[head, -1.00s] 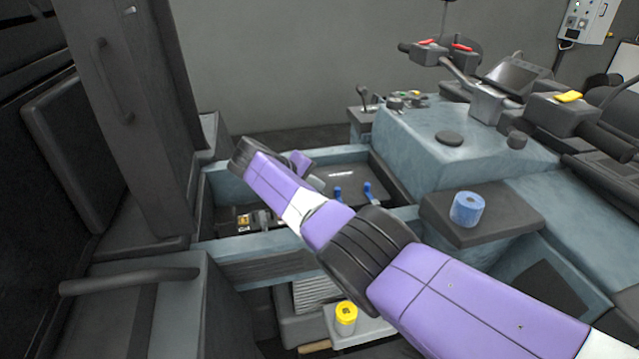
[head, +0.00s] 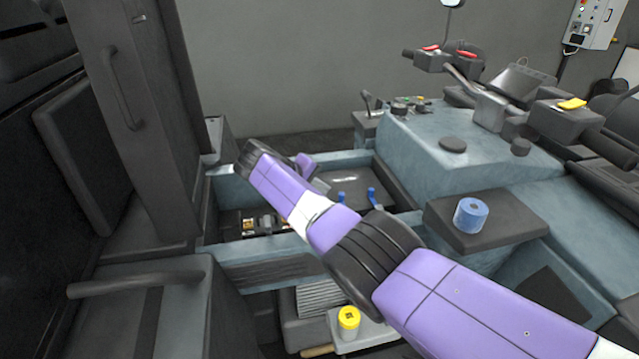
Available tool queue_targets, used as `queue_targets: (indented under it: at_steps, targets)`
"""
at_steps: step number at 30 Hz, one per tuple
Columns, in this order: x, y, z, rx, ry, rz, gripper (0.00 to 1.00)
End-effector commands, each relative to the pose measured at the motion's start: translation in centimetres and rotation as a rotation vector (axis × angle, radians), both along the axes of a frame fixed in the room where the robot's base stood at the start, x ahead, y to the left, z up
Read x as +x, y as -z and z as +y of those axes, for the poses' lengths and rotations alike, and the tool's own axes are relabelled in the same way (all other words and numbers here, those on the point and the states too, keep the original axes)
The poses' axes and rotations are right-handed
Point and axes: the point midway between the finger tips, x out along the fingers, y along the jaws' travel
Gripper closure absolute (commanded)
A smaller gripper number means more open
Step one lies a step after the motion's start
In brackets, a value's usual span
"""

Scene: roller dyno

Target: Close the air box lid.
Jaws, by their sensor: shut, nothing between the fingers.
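An open blue-grey box (head: 262,250) is in the middle of the head view, with two blue levers and small metal and yellow parts inside. A tall dark panel (head: 128,120) with a bar handle stands upright at the box's left side. It looks like the raised lid, but its hinge cannot be made out. My purple arm reaches from the lower right across the box. Its wrist end is above the box, right of the panel and apart from it in the picture. My gripper's fingers are hidden behind the arm.
A dark cabinet with a bar handle (head: 140,284) is at the lower left. A blue roll (head: 471,215) sits on a dark shelf right of my arm. A yellow-capped container (head: 348,321) stands below the box. A motorcycle-like body with handlebars (head: 445,60) fills the right.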

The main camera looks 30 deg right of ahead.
Motion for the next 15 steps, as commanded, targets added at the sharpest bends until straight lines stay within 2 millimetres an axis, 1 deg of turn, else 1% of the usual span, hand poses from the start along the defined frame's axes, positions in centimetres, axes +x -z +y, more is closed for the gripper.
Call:
queue_targets:
  at_steps: [1,4,5,6,9,15]
  targets:
    - [0.1,-1.7,-0.3,-0.001,0.001,-0.004,1.0]
    - [0.1,-3.5,-0.9,-0.004,0.001,-0.007,1.0]
    - [0.1,-3.7,-0.6,-0.004,-0.001,-0.008,1.0]
    - [0.0,-3.8,0.5,-0.004,-0.004,-0.01,1.0]
    - [-0.4,-5.1,2.3,-0.005,-0.004,-0.009,1.0]
    - [-1.1,-7.3,5.2,-0.006,-0.001,-0.009,1.0]
